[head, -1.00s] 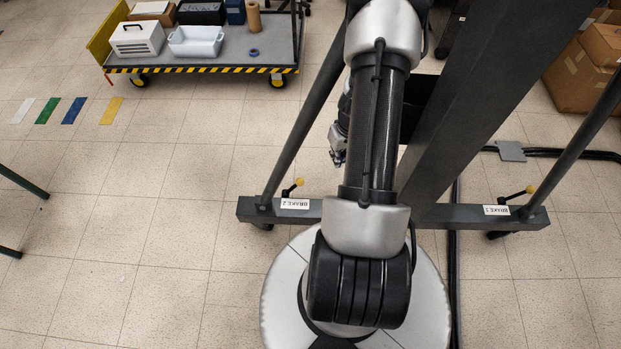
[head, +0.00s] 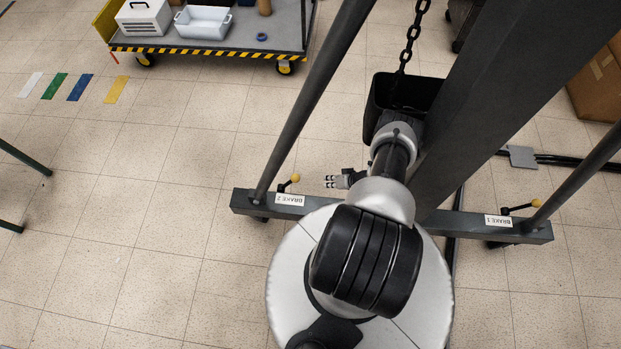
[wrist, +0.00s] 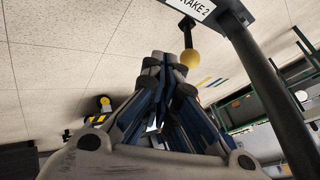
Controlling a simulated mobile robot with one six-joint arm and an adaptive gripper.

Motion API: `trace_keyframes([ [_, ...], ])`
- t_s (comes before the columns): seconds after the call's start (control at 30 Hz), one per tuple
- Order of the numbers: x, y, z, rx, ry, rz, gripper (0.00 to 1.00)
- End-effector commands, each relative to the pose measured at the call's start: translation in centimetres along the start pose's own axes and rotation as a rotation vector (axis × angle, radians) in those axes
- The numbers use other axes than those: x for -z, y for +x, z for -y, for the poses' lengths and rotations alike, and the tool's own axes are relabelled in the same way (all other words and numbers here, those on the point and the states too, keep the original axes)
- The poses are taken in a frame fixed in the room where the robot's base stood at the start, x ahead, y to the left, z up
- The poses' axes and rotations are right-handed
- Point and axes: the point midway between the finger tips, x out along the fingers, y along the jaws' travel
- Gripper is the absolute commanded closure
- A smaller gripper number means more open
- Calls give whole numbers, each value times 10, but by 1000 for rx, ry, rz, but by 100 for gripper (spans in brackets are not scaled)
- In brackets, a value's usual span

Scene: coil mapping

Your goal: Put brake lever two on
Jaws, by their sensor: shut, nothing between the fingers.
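The brake two lever (head: 289,183) is a short dark rod with a yellow ball knob, on the grey base beam beside the white "BRAKE 2" label (head: 290,200). My gripper (head: 329,182) is just right of the lever in the head view, with a gap between them, and points left toward it. In the wrist view, the lever's yellow knob (wrist: 189,58) shows just beyond and right of the fingertips of my gripper (wrist: 165,60). The fingers are together and hold nothing. The second lever (head: 521,208) stands at the "BRAKE 1" label (head: 499,221).
The slanted frame post (head: 310,95) rises close left of the brake two lever. A thick column (head: 490,90), a hanging chain (head: 411,40) and a black bin (head: 380,95) stand close around my arm. A cart (head: 240,42) is at the back left.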

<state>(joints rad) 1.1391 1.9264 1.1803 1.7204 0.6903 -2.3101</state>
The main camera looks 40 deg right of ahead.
Motion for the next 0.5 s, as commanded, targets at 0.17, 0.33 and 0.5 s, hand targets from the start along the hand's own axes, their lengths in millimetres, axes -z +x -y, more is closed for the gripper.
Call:
trace_keyframes([
  [0.17,-3,4,-2,-4,-4,-21,100],
  [0.33,-3,4,-2,-4,-4,-20,100],
  [0.5,-4,8,-2,-4,-5,-19,100],
])
